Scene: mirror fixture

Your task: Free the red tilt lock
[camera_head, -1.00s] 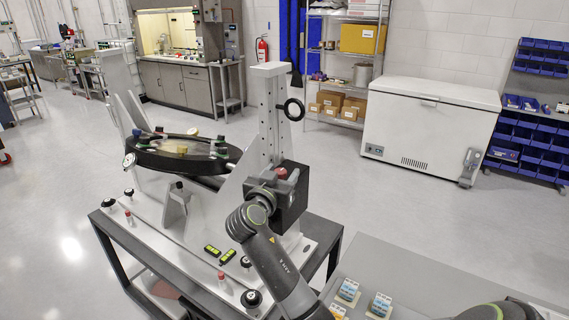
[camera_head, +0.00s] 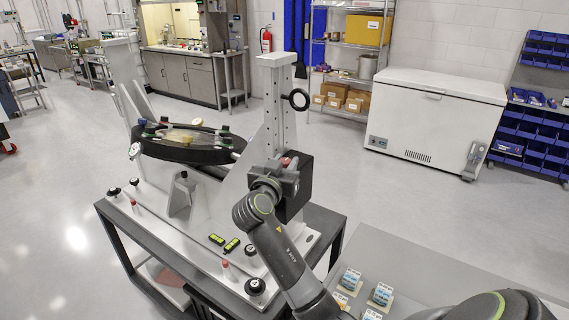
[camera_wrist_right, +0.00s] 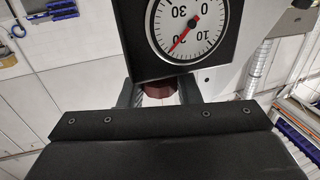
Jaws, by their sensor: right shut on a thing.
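The red tilt lock (camera_wrist_right: 158,90) is a dark red knob below the dial gauge (camera_wrist_right: 183,25) in the right wrist view. The two fingers of my right gripper (camera_wrist_right: 160,94) stand on either side of it and are shut on it. In the head view a small red part shows at the black box (camera_head: 299,185) on the side of the white mirror fixture (camera_head: 277,100). My right gripper (camera_head: 285,171) is against that box and hides most of the knob. The round black mirror cell (camera_head: 185,154) sits in the fixture. My left gripper is not in view.
The fixture stands on a dark-framed table (camera_head: 325,225). A black ring handle (camera_head: 299,99) sticks out above the box. A grey bench (camera_head: 390,265) with small labelled packs is at the lower right.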

